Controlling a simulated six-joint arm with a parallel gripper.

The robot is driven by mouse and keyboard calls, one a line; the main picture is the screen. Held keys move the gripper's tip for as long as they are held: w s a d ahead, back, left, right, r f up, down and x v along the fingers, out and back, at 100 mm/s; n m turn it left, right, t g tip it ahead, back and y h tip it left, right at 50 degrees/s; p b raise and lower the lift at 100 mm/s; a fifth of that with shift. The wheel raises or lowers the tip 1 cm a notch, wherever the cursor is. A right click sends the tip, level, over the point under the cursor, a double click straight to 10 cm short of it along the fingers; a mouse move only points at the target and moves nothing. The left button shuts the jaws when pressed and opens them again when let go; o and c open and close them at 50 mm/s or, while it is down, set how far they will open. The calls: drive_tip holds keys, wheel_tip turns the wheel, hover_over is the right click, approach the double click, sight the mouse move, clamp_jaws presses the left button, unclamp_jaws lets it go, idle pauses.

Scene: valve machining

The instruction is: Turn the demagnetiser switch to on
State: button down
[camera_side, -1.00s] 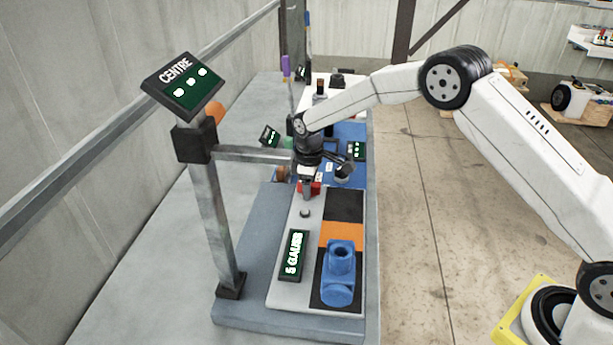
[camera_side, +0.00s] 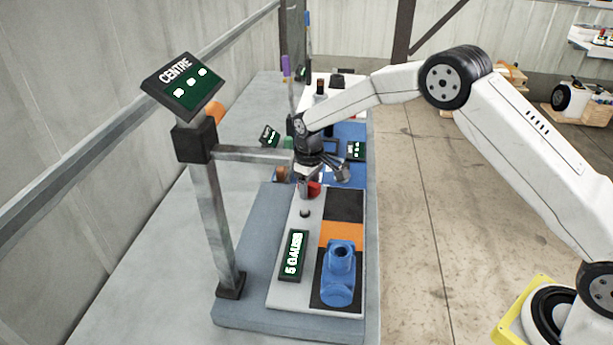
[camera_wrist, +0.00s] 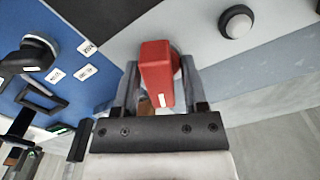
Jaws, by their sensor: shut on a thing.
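The demagnetiser switch is a red knob (camera_side: 314,189) at the far end of the grey demagnetiser panel (camera_side: 285,290). In the wrist view the red knob (camera_wrist: 157,72) sits between the two fingers, with a small white mark near its end. My gripper (camera_wrist: 158,85) is shut on the red knob, one finger on each side. In the side view my gripper (camera_side: 307,186) points down at the knob and partly hides it. The display (camera_side: 293,255) on the panel reads "5 GAUSS".
A blue valve body (camera_side: 340,275) stands on the black and orange strip at the panel's near end.

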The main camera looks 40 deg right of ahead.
drive_tip(key=shift+m, duration=3.1)
